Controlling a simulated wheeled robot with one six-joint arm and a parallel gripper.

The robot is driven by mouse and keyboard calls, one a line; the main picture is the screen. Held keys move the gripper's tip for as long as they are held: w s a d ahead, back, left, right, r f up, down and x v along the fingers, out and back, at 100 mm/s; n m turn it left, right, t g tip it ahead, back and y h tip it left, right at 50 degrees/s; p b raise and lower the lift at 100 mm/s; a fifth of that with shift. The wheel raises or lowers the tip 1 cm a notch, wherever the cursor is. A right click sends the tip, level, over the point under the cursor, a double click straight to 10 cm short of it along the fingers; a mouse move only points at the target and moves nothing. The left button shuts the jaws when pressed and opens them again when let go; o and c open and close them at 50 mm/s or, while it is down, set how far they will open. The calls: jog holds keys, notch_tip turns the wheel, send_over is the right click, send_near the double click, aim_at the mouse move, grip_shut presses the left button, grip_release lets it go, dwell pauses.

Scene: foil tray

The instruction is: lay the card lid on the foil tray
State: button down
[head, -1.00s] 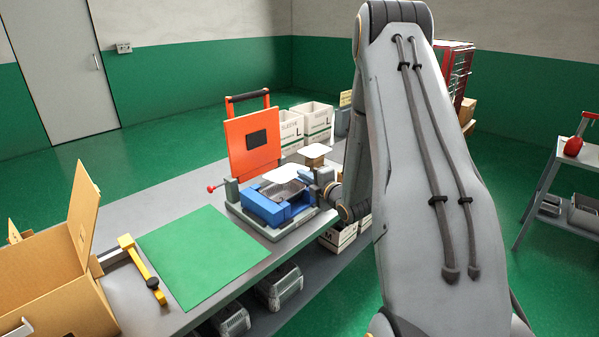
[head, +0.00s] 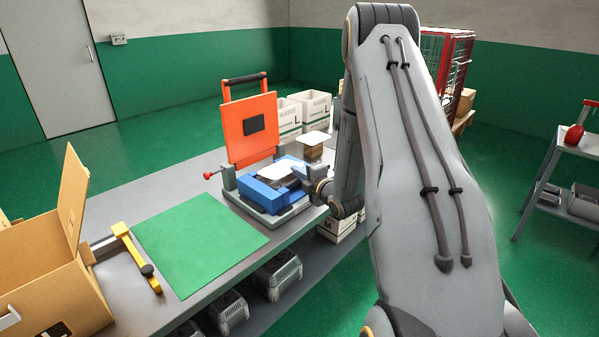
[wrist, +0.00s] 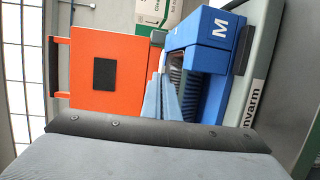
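The white card lid (head: 276,173) is over the blue holder (head: 262,194) in the head view, at the tip of my gripper (head: 304,171). The foil tray sits in that holder; the lid hides it from the head. In the wrist view its dark ribbed side (wrist: 176,78) shows beside the blue wall. My gripper's pale fingers (wrist: 161,98) are close together there. My gripper appears shut on the lid's near edge, though the contact is hard to make out. I cannot tell whether the lid touches the tray rim.
An orange panel (head: 250,128) with a black handle stands upright behind the holder. More white card (head: 314,138) lies on a brown block behind my gripper. A green mat (head: 200,248) is clear at left, beside a yellow-armed tool (head: 137,258) and an open carton (head: 45,280).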

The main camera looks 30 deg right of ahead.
jog(key=shift+w+f, duration=0.15)
jog(key=shift+f, duration=0.25)
jog(key=c, duration=2)
grip_release()
jog(key=s+b, duration=0.1)
jog(key=s, duration=0.1)
jog(key=s+b, duration=0.1)
jog(key=s, duration=0.2)
jog(key=s+r+b, duration=0.1)
jog(key=s, duration=0.1)
jog(key=shift+s+d, duration=0.25)
jog(key=shift+s, duration=0.15)
